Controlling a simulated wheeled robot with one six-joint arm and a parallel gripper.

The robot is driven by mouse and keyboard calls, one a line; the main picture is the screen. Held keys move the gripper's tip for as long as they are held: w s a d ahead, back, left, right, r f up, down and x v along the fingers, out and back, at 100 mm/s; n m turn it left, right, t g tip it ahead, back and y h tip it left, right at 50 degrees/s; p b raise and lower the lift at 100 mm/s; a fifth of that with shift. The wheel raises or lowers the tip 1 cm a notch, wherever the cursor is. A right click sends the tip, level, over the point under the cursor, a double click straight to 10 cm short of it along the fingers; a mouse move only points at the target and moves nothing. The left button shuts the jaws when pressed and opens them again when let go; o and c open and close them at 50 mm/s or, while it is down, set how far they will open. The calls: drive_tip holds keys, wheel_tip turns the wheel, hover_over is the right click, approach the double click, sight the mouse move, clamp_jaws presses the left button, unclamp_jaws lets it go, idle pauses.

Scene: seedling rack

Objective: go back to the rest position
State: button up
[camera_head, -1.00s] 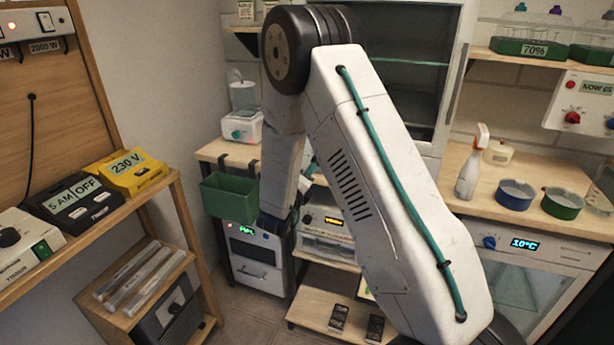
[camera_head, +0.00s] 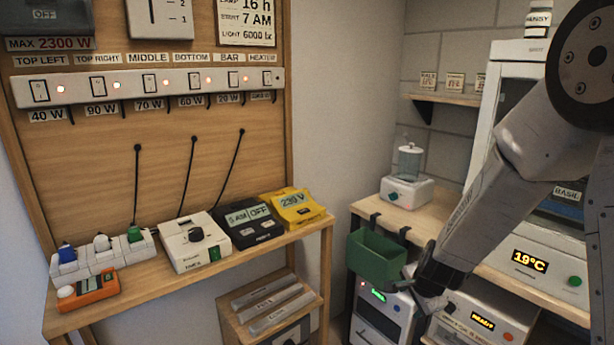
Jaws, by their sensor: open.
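My arm comes in from the right edge and reaches down and to the left. At its end my gripper (camera_head: 428,283) is small and dark, just right of the green bin (camera_head: 376,258). The gripper is open, and I see nothing held in it. I cannot tell whether it touches the bin or only stands in front of it.
A wooden shelf (camera_head: 165,290) on the left bears timers, a yellow meter (camera_head: 297,208), a socket strip and an orange device (camera_head: 87,292). Above it is a switch panel (camera_head: 150,87). A white humidifier (camera_head: 407,190) stands on the bench behind the bin. Lit appliances stand at right.

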drive_tip(key=s+r+n+g, duration=0.1)
drive_tip(key=s+r+n, duration=0.3)
drive_tip(key=s+r, duration=0.3)
drive_tip(key=s+r+n+g, duration=0.1)
drive_tip(key=s+r+n, duration=0.4)
drive_tip(key=s, duration=1)
drive_tip(key=s+r+n+g, duration=0.2)
drive_tip(key=s+r+n, duration=0.3)
drive_tip(key=s+r, duration=0.5)
drive_tip(key=shift+s+d+r, duration=0.15)
drive_tip(key=shift+s+r, duration=0.25)
drive_tip(key=shift+r, duration=0.3)
